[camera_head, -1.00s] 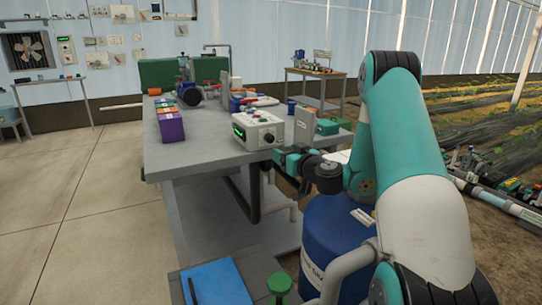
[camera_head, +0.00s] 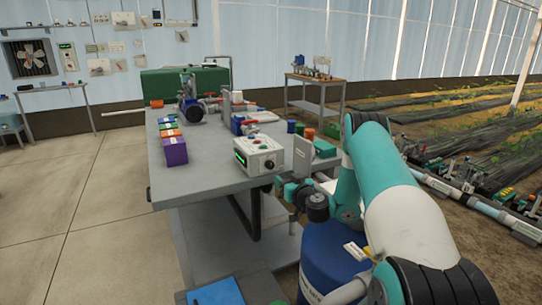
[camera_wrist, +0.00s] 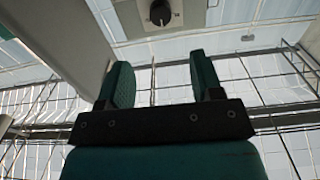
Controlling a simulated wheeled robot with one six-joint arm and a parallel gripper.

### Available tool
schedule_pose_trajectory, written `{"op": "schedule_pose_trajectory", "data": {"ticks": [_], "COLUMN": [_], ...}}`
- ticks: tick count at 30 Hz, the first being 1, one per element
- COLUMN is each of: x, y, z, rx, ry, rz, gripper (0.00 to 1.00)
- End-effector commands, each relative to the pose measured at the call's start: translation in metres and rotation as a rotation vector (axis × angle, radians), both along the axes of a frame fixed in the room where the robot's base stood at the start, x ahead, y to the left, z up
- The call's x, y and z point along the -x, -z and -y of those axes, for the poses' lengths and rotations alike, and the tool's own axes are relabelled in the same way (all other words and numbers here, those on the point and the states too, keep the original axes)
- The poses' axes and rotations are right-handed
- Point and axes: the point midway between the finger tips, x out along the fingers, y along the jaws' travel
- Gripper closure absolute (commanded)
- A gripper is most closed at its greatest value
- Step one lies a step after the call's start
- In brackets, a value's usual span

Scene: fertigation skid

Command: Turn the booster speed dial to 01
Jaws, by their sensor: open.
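The booster control box (camera_head: 262,152) is a light grey box at the front edge of the bench, with a green lit display (camera_head: 240,157) whose digits are too small to read. Its speed dial (camera_head: 269,164) is a dark round knob on the front face. In the wrist view the black dial (camera_wrist: 160,13) sits at the top, with a pale mark on it. My gripper (camera_wrist: 163,80) is open and empty, its two green fingers apart and pointing toward the dial without reaching it. In the head view my gripper (camera_head: 283,187) is just below and in front of the box.
The grey bench (camera_head: 190,185) also bears a row of coloured boxes (camera_head: 173,145) at left and a pump (camera_head: 192,108) behind. An upright grey plate (camera_head: 302,157) stands just right of the box. A blue drum (camera_head: 325,260) stands below my arm. The floor at left is clear.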

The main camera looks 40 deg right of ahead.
Motion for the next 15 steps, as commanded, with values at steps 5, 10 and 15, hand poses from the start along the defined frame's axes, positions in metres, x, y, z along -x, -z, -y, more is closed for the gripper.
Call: {"op": "schedule_pose_trajectory", "data": {"ticks": [5,10,15], "x": [-0.014,-0.044,-0.073], "y": [-0.003,-0.002,-0.001], "z": [0.001,0.008,0.016], "rx": [0.006,0.006,0.007], "ry": [-0.005,-0.005,-0.005], "rz": [0.000,0.002,0.001], "gripper": [0.40,0.40,0.40]}}
